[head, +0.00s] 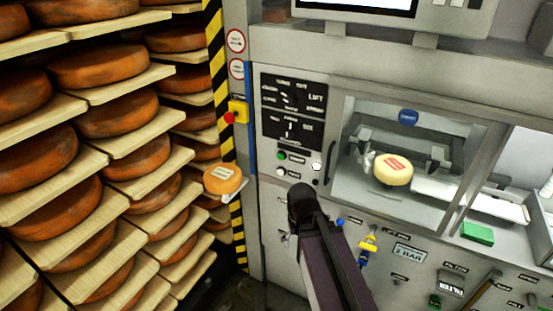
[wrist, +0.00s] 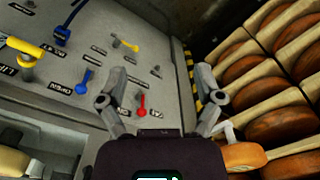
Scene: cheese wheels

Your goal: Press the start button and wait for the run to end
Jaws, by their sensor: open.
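A pale cheese wheel with a red label (head: 393,169) sits behind the machine's window. In the wrist view my gripper (wrist: 158,80) is open and empty, its fingers spread before the panel's levers. In the head view my arm hides the gripper's fingers.
A red stop knob on a yellow box (head: 237,114) is left of the panel. An orange cheese wheel (head: 222,179) sits on a small support below it. Racks of cheeses on boards (head: 110,85) fill the left. Blue (wrist: 83,82) and red (wrist: 142,106) levers stick out near my fingers.

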